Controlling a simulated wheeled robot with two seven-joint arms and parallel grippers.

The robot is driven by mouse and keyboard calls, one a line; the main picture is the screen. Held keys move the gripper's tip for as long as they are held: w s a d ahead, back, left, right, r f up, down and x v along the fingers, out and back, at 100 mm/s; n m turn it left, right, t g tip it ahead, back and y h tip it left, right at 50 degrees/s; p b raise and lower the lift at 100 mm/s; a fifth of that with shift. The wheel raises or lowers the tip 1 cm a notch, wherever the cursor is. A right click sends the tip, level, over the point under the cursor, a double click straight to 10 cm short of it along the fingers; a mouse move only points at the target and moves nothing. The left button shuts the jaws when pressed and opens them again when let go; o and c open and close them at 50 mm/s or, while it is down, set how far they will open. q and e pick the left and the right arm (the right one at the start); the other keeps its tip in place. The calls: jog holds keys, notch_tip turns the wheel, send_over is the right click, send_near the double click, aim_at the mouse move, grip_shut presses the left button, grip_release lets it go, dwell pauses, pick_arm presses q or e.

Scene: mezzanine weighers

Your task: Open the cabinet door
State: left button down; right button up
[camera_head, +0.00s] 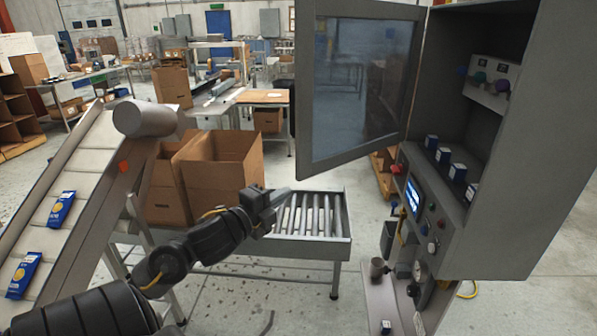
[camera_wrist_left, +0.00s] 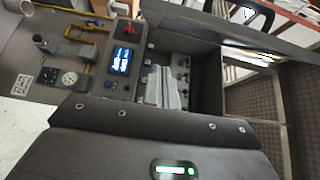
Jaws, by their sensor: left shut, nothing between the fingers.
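The grey cabinet (camera_head: 530,150) stands on the right in the head view. Its door (camera_head: 355,90), a grey frame around a glass pane, is swung wide open to the left of the cabinet. The cabinet's inside shows, with small dark blue and white items (camera_head: 444,157) on a shelf. My left gripper (camera_head: 286,194) is shut and empty, below and left of the door's lower corner and apart from it in the picture. Its fingers (camera_wrist_left: 163,80) also show pressed together in the left wrist view. My right gripper is not in view.
A control panel (camera_head: 413,197) with a screen and buttons sits below the cabinet opening. A roller conveyor (camera_head: 310,246) lies beneath my left gripper, with open cardboard boxes (camera_head: 222,165) beside it. A sloped conveyor (camera_head: 75,200) carries blue packets at left. Floor between conveyor and cabinet is clear.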

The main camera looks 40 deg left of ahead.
aim_at(299, 172)
pick_arm(q)
jog(key=w+a+b, duration=0.1)
jog(key=w+b, duration=0.1)
jog(key=w, duration=0.1)
jog(key=w+a+b, duration=0.1)
jog(key=w+b, duration=0.1)
jog(key=w, duration=0.2)
jog(key=w+a+b, duration=0.1)
jog(key=w+b, duration=0.1)
jog(key=w, duration=0.1)
jog(key=shift+w+f, duration=0.15)
jog(key=shift+w, duration=0.25)
jog(key=shift+a, duration=0.7)
jog(key=shift+w, duration=0.1)
